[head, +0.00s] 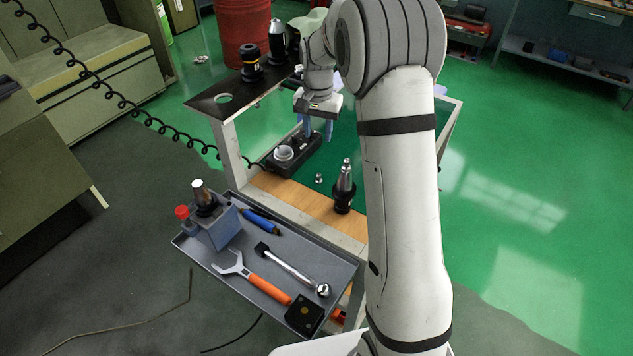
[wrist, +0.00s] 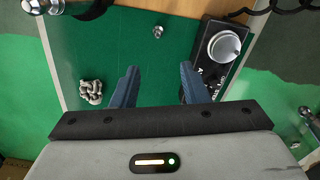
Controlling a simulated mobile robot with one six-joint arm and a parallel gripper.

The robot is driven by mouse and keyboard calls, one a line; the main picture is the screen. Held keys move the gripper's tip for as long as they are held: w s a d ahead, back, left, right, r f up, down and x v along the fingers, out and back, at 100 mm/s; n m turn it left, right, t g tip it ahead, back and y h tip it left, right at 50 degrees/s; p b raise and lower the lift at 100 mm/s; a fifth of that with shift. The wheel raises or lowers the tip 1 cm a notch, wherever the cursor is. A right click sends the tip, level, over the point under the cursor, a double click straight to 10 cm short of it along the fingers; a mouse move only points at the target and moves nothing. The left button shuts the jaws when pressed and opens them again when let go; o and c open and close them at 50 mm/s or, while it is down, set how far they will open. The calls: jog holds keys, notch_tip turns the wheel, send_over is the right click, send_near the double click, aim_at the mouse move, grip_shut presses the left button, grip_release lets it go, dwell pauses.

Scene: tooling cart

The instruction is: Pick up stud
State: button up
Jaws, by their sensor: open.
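A small metal stud (head: 319,178) lies on the green mat beside the wooden strip of the cart. In the wrist view the same stud (wrist: 158,32) sits alone near the top, beyond the gap between my fingertips. My gripper (head: 317,128) is open and empty above the cart. In the wrist view its two blue fingers (wrist: 158,70) point at the mat, apart from the stud. A cluster of shiny metal pieces (wrist: 91,92) lies on the mat at left in the wrist view; whether these are studs I cannot tell.
A black device with a round silver top (head: 287,152) stands left of the stud. A tool holder (head: 344,188) stands upright on the wood to its right. A dark raised shelf (head: 222,99) carries two more holders. A grey tray (head: 205,258) holds tools in front.

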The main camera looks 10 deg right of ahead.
jog(key=b, duration=0.6)
send_over(318, 174)
jog(key=f, duration=0.7)
jog(key=shift+w+f, duration=0.15)
jog(key=shift+w, duration=0.15)
jog(key=shift+s+f+p, duration=0.2)
jog(key=shift+f+p, duration=0.15)
jog(key=shift+f, duration=1.6)
jog(key=shift+s+f+p, duration=0.2)
jog(key=shift+f+p, duration=0.1)
jog(key=shift+f, duration=1.65)
grip_shut()
